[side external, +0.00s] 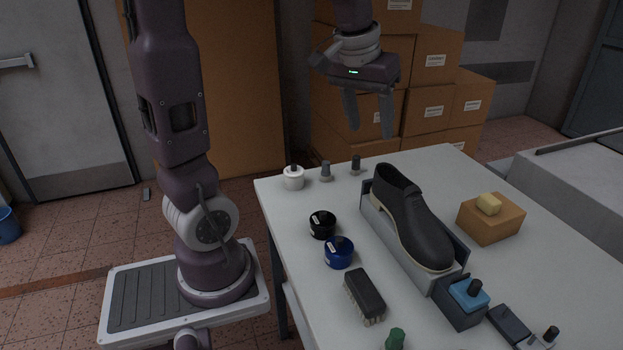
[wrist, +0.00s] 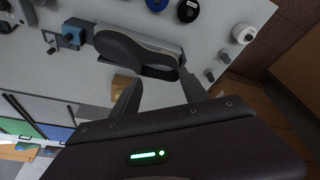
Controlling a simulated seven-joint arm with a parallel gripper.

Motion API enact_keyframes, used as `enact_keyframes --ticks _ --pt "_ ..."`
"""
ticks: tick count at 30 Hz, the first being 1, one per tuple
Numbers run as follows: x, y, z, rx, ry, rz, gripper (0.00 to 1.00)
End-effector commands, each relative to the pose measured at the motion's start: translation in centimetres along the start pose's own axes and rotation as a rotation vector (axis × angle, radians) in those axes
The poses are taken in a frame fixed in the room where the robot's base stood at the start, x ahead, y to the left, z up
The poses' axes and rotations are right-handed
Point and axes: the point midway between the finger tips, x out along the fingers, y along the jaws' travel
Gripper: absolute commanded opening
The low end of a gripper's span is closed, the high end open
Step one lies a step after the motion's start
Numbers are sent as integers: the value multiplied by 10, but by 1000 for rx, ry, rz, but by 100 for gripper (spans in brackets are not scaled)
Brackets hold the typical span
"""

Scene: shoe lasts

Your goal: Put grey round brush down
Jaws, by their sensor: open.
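A small grey round brush (side external: 326,171) stands upright on the white table near its back left edge, between a white jar and a similar dark-topped round brush (side external: 355,165). In the wrist view the grey brush (wrist: 224,57) shows at the right, next to the dark-topped one (wrist: 209,75). My gripper (side external: 370,130) is open and empty, pointing down, high over the back of the table. In the wrist view my two fingers (wrist: 160,82) are spread apart with nothing held between them. The gripper is apart from both brushes.
A black shoe (side external: 415,218) sits on a grey stand mid-table. A white jar (side external: 293,177), black tin (side external: 322,224), blue tin (side external: 339,252) and dark scrubbing brush (side external: 364,295) line the left side. A yellow sponge on a tan block (side external: 491,219) is at right.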

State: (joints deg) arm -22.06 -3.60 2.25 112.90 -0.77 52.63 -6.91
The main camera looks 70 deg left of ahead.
Motion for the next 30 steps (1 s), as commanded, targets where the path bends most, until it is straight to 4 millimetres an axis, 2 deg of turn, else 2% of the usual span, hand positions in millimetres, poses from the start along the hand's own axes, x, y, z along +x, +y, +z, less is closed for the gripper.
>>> enact_keyframes --ticks 1,3,6,9,13,30 --pt "-24 20 43 112 39 38 52" --pt "-41 33 100 254 81 83 52" --pt "-48 35 161 409 127 131 52" --pt "-46 30 195 495 154 158 52" --pt "-44 28 206 527 162 167 52" --pt "-44 28 205 522 161 166 52"
